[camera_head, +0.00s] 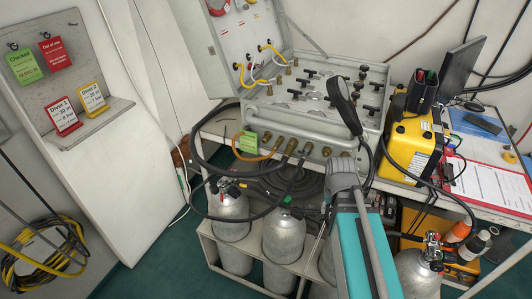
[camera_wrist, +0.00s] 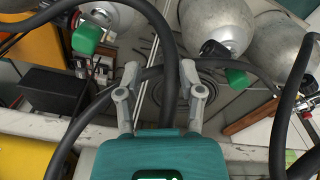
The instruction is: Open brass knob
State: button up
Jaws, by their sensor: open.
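Several brass fittings (camera_head: 290,147) line the front edge of the grey air panel (camera_head: 315,135). Smaller brass-coloured knobs or fittings (camera_head: 269,90) show on the panel's upper face. I cannot tell which one is the task's brass knob. My gripper (camera_wrist: 160,75) is open, with its two grey fingers apart. In the wrist view a thick black hose passes through the space between the fingers; whether it touches them is unclear. No brass knob shows clearly in that view. In the head view my teal arm reaches up to the panel's front right, and the fingertips are hard to make out.
Grey cylinders (camera_head: 283,236) stand in a rack below the panel, with black hoses looping around them. A yellow case (camera_head: 411,140) is right of the panel. A green-capped valve (camera_wrist: 86,38) shows in the wrist view. Tags hang on the left board (camera_head: 95,62).

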aim_at(264, 141)
jog(key=w+a+f+t+h+b, duration=0.1)
jog(key=w+f+h+b, duration=0.15)
jog(key=f+b, duration=0.6)
jog(key=w+a+r+t+h, duration=0.1)
jog(key=w+a+r+t, duration=0.1)
jog(key=a, duration=0.2)
jog(key=w+a+r+n+t+h, duration=0.1)
jog(key=w+a+r+t+h, duration=0.1)
jog(key=w+a+r+t, duration=0.1)
jog(key=w+a+r+t+h, duration=0.1)
jog(key=w+a+r+t, duration=0.1)
jog(key=w+a+t, duration=0.1)
jog(key=shift+a+r+n+h, duration=0.35)
jog(key=shift+a+r+n, duration=0.05)
jog(key=shift+a, duration=0.4)
jog(key=a+r+n+t+y, duration=0.1)
jog(key=a+r+t, duration=0.2)
jog(key=a, duration=0.4)
jog(key=a+r+n+t+y, duration=0.1)
jog(key=a+r+n+t, duration=0.1)
jog(key=a+r+t, duration=0.2)
jog(key=a+r, duration=0.1)
jog(key=a, duration=0.2)
jog(key=shift+a+r+n+t, duration=0.3)
jog(key=shift+a+r, duration=0.05)
jog(key=shift+a, duration=0.05)
jog(key=x, duration=1.3)
jog(key=shift+w+d, duration=0.2)
jog(key=shift+w, duration=0.1)
